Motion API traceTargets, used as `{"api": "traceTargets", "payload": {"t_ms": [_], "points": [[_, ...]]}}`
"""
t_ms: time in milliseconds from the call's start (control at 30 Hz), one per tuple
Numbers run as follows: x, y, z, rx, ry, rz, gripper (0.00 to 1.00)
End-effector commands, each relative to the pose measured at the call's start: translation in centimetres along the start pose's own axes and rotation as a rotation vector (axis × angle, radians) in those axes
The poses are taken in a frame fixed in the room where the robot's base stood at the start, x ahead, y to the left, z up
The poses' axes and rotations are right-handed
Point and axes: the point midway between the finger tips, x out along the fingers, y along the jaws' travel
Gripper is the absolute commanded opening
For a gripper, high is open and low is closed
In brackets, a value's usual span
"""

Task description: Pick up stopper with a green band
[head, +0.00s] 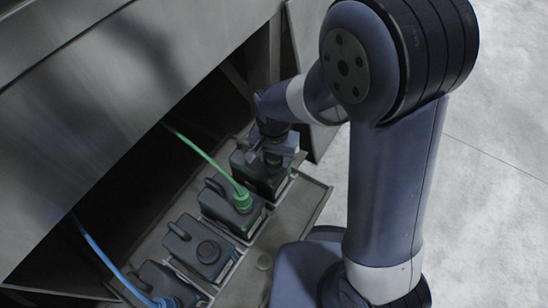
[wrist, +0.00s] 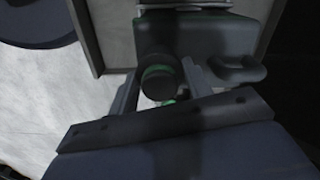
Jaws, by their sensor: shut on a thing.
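The stopper (wrist: 159,82) is a dark round cap with a green band along its edge. In the wrist view it sits between the two fingers of my gripper (wrist: 163,88), which is shut on it. A dark canister (wrist: 200,38) with a loop handle lies just beyond it. In the head view my gripper (head: 272,152) is over the farthest canister (head: 260,178) in the row and hides the stopper. I cannot tell whether the stopper is seated in the canister or lifted clear.
A canister with a green hose (head: 215,165) stands in front, then a canister with a dark cap (head: 208,252), then one with a blue hose (head: 105,258). They stand on a tray (head: 300,205) under a metal housing (head: 130,80). Clear floor (head: 510,200) lies right.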

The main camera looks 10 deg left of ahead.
Motion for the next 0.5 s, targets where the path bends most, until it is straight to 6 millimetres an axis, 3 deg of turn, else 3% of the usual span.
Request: {"api": "traceTargets", "payload": {"t_ms": [167, 500], "points": [[-0.7, 0.0, 0.0, 0.0, 0.001, -0.001, 0.15], [-7.3, -0.1, 0.0, 0.0, 0.003, -0.003, 0.15]]}}
